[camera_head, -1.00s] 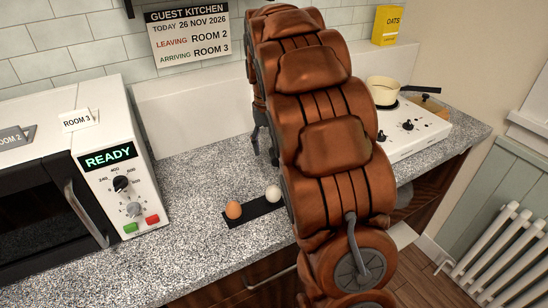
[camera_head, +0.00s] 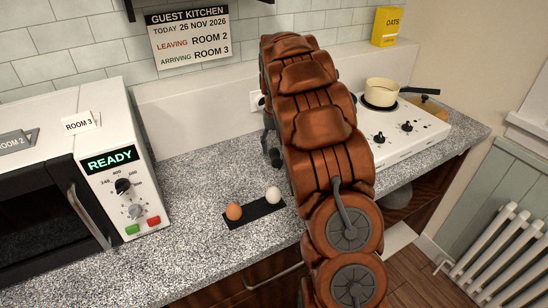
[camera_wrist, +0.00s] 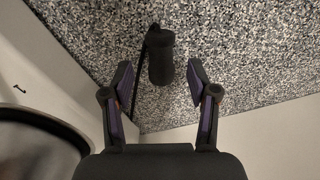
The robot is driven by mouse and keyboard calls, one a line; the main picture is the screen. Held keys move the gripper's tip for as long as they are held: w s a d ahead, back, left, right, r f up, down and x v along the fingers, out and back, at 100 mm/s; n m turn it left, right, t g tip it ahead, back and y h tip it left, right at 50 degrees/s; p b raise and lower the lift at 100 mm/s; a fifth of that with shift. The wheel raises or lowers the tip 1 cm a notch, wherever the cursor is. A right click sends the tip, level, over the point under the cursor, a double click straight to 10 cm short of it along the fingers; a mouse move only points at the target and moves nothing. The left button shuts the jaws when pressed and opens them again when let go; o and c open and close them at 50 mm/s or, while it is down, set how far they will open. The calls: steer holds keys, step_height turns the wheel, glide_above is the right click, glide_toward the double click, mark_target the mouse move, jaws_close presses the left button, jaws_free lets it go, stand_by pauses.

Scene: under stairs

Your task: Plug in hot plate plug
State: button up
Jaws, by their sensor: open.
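The hot plate (camera_head: 412,135) is a white unit with black knobs at the right of the counter, with a cream pan on it. In the wrist view a black plug-like cylinder (camera_wrist: 160,58) shows against the speckled counter, with a dark cord beside it on the left. My gripper (camera_wrist: 160,72) is open, with its fingertips on either side of the cylinder and a gap on both sides. In the head view my gripper (camera_head: 271,148) is partly hidden behind my arm. A white wall socket (camera_head: 256,101) shows partly, just left of my arm.
A dark strip (camera_head: 240,217) with a brown egg (camera_head: 234,212) and a white egg (camera_head: 273,195) lies near the counter's front. A microwave (camera_head: 125,170) stands at the left. A yellow box (camera_head: 387,26) stands at the back right.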

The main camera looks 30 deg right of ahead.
mark_target(276, 156)
steer(key=shift+w+f+p, duration=0.1)
steer(key=shift+f+p, duration=0.75)
steer(key=shift+f, duration=1.3)
jaws_close()
